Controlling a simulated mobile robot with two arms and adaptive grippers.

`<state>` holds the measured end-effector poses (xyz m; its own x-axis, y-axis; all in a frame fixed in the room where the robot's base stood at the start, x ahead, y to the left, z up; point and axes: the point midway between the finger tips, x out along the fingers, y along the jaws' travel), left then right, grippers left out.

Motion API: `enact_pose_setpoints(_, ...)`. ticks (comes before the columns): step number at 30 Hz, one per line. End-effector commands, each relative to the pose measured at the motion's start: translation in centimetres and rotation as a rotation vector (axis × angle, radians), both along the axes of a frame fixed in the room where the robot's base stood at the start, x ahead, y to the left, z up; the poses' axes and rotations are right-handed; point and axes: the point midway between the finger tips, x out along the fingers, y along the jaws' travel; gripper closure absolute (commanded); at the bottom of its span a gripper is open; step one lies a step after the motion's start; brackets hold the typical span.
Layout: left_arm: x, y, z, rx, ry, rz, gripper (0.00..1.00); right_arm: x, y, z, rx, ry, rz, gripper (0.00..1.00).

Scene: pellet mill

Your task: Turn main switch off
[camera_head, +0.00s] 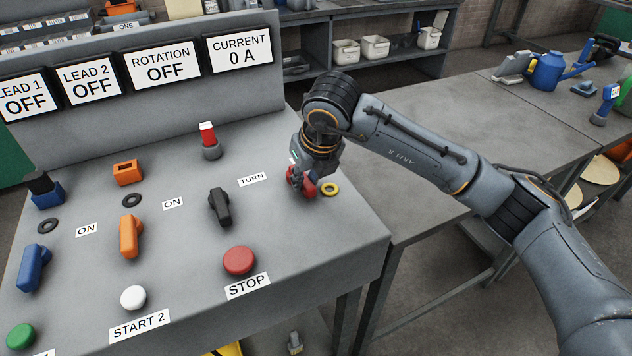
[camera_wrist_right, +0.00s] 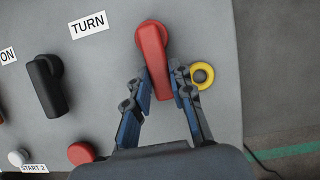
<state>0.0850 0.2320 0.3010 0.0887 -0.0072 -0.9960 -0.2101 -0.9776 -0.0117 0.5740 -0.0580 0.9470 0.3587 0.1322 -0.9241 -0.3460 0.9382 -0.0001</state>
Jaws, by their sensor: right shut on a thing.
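A red rotary handle (camera_head: 308,187) stands at the right end of the grey console, beside the "TURN" label. In the right wrist view the red handle (camera_wrist_right: 152,45) shows large, its long grip running down and slightly right. My right gripper (camera_wrist_right: 162,84) has its two blue-and-black fingers on either side of this grip and is shut on it. In the head view my right gripper (camera_head: 301,178) reaches down over the handle and partly hides it. I cannot tell which control is named the main switch. My left gripper is not in view.
A yellow ring (camera_head: 330,189) lies right of the red handle. A black handle (camera_head: 219,207) and red stop button (camera_head: 239,261) are to its left. Displays above read "OFF" and the current display (camera_head: 239,52) reads "0 A". A grey workbench (camera_head: 440,170) stands right.

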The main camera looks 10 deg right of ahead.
Motion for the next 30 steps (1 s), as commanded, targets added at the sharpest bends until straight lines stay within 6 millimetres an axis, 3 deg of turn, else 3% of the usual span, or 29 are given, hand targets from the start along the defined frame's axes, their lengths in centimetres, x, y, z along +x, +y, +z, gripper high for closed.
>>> enact_pose_setpoints(6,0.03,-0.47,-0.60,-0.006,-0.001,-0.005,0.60,0.14,1.09,-0.01,0.002,-0.003,-0.042,1.00)
enact_pose_setpoints(21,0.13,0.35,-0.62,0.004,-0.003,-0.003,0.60,0.17,1.29,0.09,0.004,-0.002,-0.057,1.00)
enact_pose_setpoints(22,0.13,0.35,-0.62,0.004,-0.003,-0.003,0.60,0.17,1.29,0.09,0.004,-0.002,-0.057,0.74)
enact_pose_setpoints(24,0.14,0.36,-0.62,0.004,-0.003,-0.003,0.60,0.16,1.29,0.07,0.003,-0.001,-0.056,0.59)
enact_pose_setpoints(25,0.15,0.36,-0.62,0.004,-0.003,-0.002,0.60,0.16,1.29,0.07,0.003,-0.001,-0.056,0.55)
enact_pose_setpoints(30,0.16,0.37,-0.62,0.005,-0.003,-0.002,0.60,0.14,1.27,0.04,0.001,-0.001,-0.055,0.55)
